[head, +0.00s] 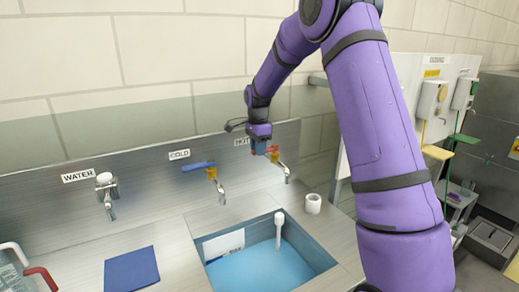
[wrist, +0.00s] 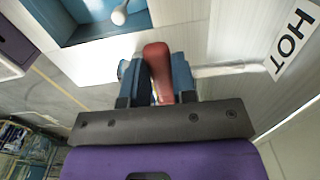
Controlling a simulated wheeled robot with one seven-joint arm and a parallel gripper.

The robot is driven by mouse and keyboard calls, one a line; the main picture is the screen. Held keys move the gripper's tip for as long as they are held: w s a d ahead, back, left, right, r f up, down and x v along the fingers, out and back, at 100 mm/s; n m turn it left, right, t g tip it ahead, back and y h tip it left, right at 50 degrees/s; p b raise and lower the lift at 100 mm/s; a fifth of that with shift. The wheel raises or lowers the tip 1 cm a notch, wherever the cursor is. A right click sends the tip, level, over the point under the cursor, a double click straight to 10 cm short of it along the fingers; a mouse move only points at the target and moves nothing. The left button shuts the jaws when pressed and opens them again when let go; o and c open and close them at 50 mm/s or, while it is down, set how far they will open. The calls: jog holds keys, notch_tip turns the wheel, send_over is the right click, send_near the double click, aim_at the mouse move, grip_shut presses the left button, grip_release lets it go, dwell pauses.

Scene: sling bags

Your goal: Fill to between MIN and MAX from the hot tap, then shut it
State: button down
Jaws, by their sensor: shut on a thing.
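My gripper (head: 259,146) is at the hot tap (head: 284,168) on the back panel. In the wrist view my gripper (wrist: 157,78) has its two blue fingers on either side of the tap's red lever (wrist: 157,62) and is shut on it. The "HOT" label (wrist: 290,40) is beside it; in the head view my arm partly hides it. The sink basin (head: 335,262) holds blue liquid (head: 262,268). A white plate with a blue patch (head: 223,245) is on its back-left wall; its marks are too small to read. I cannot make out a stream under the hot spout.
A white standpipe (head: 279,230) rises in the basin. The cold tap (head: 212,175) with a blue lever and the water tap (head: 107,192) stand to the left. A white cup-like roll (head: 313,203) and a blue cloth (head: 131,269) lie on the counter. Dispensers (head: 432,98) hang at right.

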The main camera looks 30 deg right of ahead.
jog(key=c, duration=0.9)
grip_release()
notch_tip(320, 180, up, 11)
jog(key=shift+f, duration=0.1)
